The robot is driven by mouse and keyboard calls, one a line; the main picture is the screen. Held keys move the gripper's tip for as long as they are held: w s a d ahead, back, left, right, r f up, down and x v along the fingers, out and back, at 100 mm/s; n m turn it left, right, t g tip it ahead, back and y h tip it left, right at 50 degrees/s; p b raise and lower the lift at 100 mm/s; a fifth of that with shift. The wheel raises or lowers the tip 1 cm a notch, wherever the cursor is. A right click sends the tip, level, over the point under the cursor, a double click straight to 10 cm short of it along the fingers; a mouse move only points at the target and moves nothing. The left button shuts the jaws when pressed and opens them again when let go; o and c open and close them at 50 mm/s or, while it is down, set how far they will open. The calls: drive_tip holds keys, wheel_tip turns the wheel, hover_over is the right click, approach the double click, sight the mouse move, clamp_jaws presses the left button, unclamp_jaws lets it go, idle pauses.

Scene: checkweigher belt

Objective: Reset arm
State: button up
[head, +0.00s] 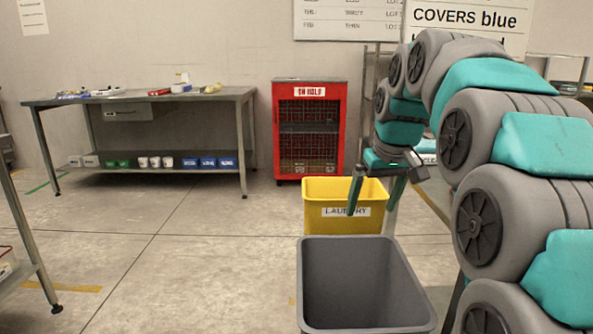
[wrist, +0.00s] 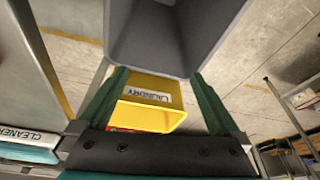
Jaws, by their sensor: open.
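My gripper (head: 373,196) hangs at the end of my grey and teal arm, in the right half of the head view. Its two fingers point down and stand wide apart with nothing between them. It appears above or in front of the yellow bin marked LAUNDRY (head: 318,189). In the wrist view my gripper (wrist: 155,92) shows two green fingers spread apart. The yellow bin (wrist: 143,116) shows between them, apart from the fingers. The grey bin (wrist: 122,35) is at the top of that view.
The open grey bin (head: 315,242) stands in front of the yellow one. A red cabinet (head: 280,130) stands behind them. A metal table (head: 215,97) with small items is at the back left. The floor (head: 190,260) at the middle left is clear. A shelf edge (head: 24,272) juts in at far left.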

drive_tip(key=s+f+m+g, duration=0.1)
drive_tip(key=s+f, duration=0.6)
drive_tip(key=s, duration=0.5)
drive_tip(key=s+f+g+p, duration=0.1)
drive_tip(key=s+f, duration=0.5)
drive_tip(key=s, duration=0.6)
drive_tip(key=s+f+m+g+h+p, duration=0.1)
drive_tip(key=s+f+g, duration=0.2)
drive_tip(key=s+f, duration=0.4)
drive_tip(key=s, duration=0.6)
drive_tip(key=shift+a+f+m, duration=0.15)
drive_tip(key=shift+f+m, duration=0.15)
